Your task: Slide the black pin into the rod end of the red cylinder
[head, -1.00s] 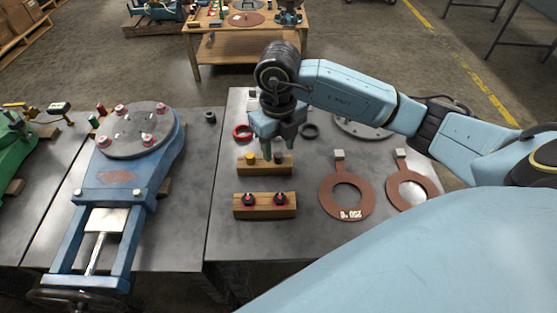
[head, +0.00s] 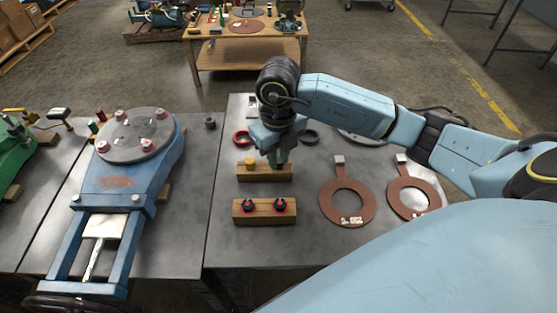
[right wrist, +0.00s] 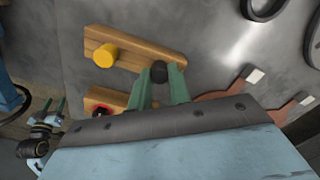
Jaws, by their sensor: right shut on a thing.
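The black pin (right wrist: 159,72) stands at the rear wooden block (head: 270,174), which also shows in the right wrist view (right wrist: 125,55). My right gripper (head: 277,161) is shut on the pin's upper part; in the right wrist view its green fingers (right wrist: 160,85) sit on both sides of it. I cannot tell whether the pin's lower end is still in the block. A yellow pin (head: 250,161) stands in the same block, left of the gripper. My left gripper (right wrist: 54,106) shows small in the right wrist view, fingers apart and empty. I can make out no red cylinder with a rod end.
A front wooden block (head: 264,219) holds two red-and-black knobs. Two brown ring plates (head: 346,219) lie to the right. A red ring (head: 241,137) and a dark ring (head: 309,137) lie behind. A large blue valve (head: 150,180) fills the left table.

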